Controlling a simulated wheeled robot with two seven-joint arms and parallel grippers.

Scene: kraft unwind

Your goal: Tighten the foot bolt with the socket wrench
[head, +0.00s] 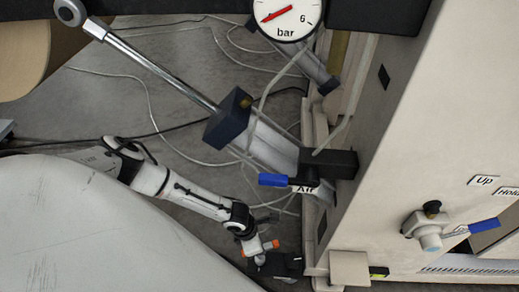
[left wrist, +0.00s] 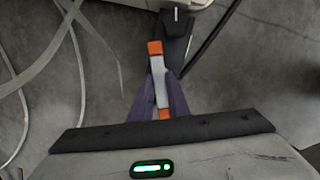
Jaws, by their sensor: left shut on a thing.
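My left arm reaches in from the left in the head view, and its gripper (head: 259,245) is low in the picture, beside the machine's lower corner. It is shut on a grey tool with orange ends, which I take for the socket wrench (head: 274,243). In the left wrist view the wrench (left wrist: 158,80) lies between the two dark fingers (left wrist: 160,98). A dark foot bracket (left wrist: 177,38) is just beyond the wrench's far end; it also shows in the head view (head: 285,265). A small pale spot on the bracket may be the bolt; I cannot tell whether the wrench touches it.
The pale machine side (head: 400,130) stands at right, with a blue-handled valve (head: 430,228). Another blue handle (head: 273,180), a pneumatic cylinder (head: 160,70) and a pressure gauge (head: 288,15) are above the arm. Loose hoses and cables (head: 150,100) cross the grey floor.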

